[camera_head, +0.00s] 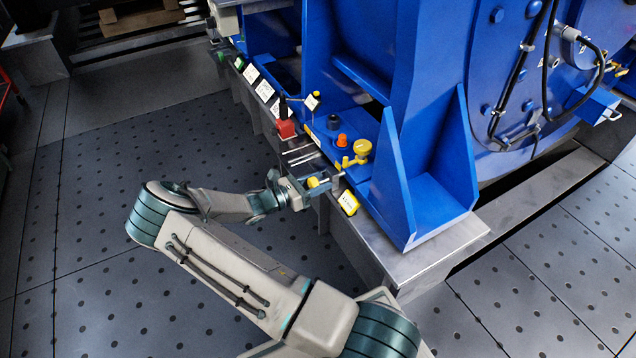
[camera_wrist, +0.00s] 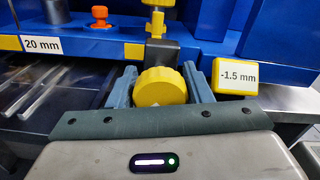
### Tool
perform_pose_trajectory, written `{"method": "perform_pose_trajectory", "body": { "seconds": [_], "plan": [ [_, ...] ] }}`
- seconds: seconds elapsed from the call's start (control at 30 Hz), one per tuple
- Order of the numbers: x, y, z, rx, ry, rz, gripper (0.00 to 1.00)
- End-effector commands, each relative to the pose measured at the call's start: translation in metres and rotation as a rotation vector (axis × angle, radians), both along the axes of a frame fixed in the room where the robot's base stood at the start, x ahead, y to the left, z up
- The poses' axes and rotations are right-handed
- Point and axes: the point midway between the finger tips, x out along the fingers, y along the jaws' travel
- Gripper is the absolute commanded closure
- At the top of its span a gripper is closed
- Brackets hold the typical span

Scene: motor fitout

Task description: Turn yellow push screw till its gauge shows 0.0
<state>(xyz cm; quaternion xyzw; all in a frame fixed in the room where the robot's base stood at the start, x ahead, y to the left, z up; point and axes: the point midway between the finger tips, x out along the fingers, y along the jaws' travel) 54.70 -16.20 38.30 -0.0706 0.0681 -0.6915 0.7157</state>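The yellow push screw has a round ribbed yellow knob (camera_wrist: 160,87), in the middle of the wrist view; it also shows in the head view (camera_head: 313,182). It sits in front of a dark block at the edge of the blue base. Its gauge is a yellow box (camera_wrist: 235,77) right of the knob, reading -1.5 mm; in the head view the gauge (camera_head: 348,202) is too small to read. My gripper (camera_wrist: 160,68) has one finger on each side of the knob, very close to it. I cannot tell whether the fingers press on it.
Behind the knob stands a yellow bolt fitting (camera_wrist: 155,25). An orange knob (camera_wrist: 99,14) is to its left, above a 20 mm label (camera_wrist: 42,44). A red block (camera_head: 286,129) and white labels line the base's edge. The blue motor housing (camera_head: 440,90) rises behind. The floor at left is clear.

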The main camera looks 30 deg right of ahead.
Motion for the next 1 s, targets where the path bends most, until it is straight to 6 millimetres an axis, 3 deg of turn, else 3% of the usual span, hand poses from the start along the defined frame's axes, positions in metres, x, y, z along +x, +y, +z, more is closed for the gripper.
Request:
{"method": "perform_pose_trajectory", "body": {
  "seconds": [0.03,0.1,0.57,1.0],
  "plan": [
    [0.0,0.0,-0.0001,0.0,0.0,0.0,0.69],
    [0.0,0.0001,-0.0001,0.0,0.0,0.0,0.8],
    [-0.0003,0.0002,0.0013,0.003,-0.093,0.0,0.8],
    [-0.0016,0.0002,0.0011,0.015,-0.468,0.0,0.8]
  ]
}}
